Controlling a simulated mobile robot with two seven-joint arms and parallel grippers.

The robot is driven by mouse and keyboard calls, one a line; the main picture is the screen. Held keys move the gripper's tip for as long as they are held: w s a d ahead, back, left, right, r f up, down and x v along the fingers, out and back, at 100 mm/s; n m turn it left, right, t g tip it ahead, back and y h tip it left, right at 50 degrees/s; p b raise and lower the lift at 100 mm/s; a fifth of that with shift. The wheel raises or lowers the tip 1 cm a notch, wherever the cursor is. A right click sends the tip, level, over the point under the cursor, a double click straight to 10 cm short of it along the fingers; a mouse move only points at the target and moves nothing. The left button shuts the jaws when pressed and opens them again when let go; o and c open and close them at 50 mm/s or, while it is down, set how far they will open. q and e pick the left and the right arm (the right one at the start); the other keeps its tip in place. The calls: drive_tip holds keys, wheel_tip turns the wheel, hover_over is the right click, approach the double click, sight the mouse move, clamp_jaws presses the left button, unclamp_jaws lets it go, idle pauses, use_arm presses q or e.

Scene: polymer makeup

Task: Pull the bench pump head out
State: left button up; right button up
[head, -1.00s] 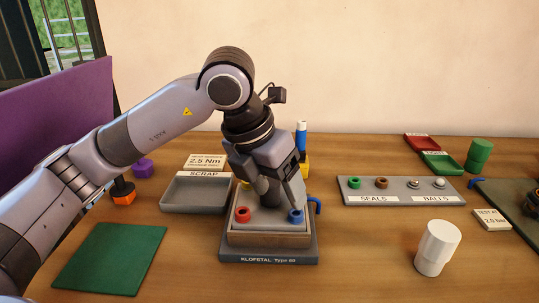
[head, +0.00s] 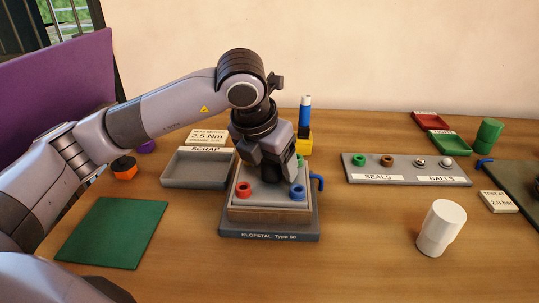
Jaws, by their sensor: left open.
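The bench pump (head: 267,239) is a grey base marked "KLOFSTAL Type 60" with a brown block on it. Its light top carries a red ring (head: 243,190) at the left and a blue ring (head: 297,192) at the right. A blue bent piece (head: 318,181) sits at its right side. My left gripper (head: 274,176) points down over the middle and back of the pump. It is open. It hides the pump head area, so I cannot tell whether the fingers touch the head. My right gripper is not in view.
A grey SCRAP tray (head: 184,183) stands left of the pump and a green mat (head: 112,232) front left. At the right are a seals-and-balls rack (head: 405,165) and a white cup (head: 440,228). Front middle is clear.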

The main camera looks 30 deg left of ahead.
use_arm(q)
drive_tip(key=shift+c, duration=0.3)
clamp_jaws()
drive_tip(key=shift+r, duration=0.1)
drive_tip(key=shift+r, duration=0.6)
drive_tip(key=shift+r+p, duration=0.1)
drive_tip(key=shift+p, duration=0.2)
drive_tip(key=shift+r+p, duration=0.7)
drive_tip(key=shift+r, duration=0.5)
